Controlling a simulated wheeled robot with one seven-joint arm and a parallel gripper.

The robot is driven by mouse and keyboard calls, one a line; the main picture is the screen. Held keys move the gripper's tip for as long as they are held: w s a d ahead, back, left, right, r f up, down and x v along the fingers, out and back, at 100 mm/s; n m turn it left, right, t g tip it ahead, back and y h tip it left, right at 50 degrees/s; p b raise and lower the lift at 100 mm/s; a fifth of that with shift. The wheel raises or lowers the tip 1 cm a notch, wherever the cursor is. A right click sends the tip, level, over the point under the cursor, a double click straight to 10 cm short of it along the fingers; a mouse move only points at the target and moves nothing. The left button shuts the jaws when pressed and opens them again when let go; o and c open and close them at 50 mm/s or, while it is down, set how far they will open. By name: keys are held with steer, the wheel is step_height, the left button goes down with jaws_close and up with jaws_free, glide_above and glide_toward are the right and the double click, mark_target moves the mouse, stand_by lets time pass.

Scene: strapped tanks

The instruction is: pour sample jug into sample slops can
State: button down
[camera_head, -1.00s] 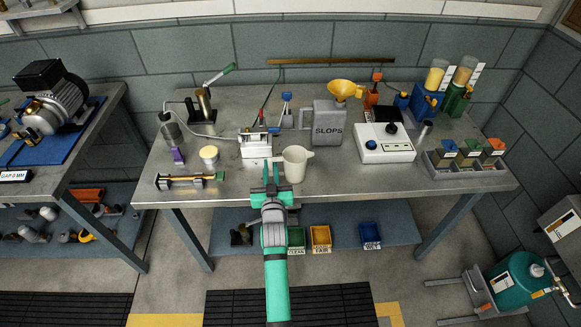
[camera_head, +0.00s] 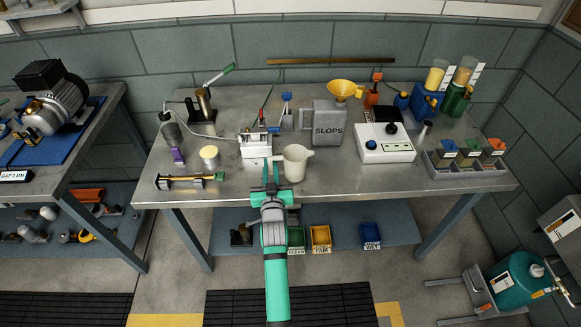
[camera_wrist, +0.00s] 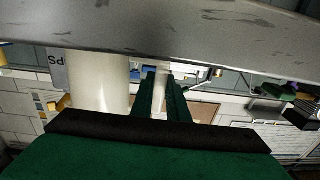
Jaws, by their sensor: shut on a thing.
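The cream sample jug (camera_head: 296,164) stands upright at the front middle of the bench, its spout to the right. My gripper (camera_head: 270,172) reaches in from the front and is shut on the jug's handle at its left side. In the wrist view, which looks upside down, the pale jug body (camera_wrist: 98,82) is left of my green fingers (camera_wrist: 160,95). I cannot tell whether the jug's base touches the bench. The grey slops can (camera_head: 328,124), lettered SLOPS, stands behind and right of the jug.
A white instrument box (camera_head: 385,145) is right of the can. A white device (camera_head: 256,146) and a cream-lidded pot (camera_head: 209,156) are left of the jug. A brass-coloured rod piece (camera_head: 188,181) lies front left. The bench (camera_head: 345,184) is clear along the front right of the jug.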

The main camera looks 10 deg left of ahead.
mark_target(270, 161)
steer(key=shift+r, duration=1.8)
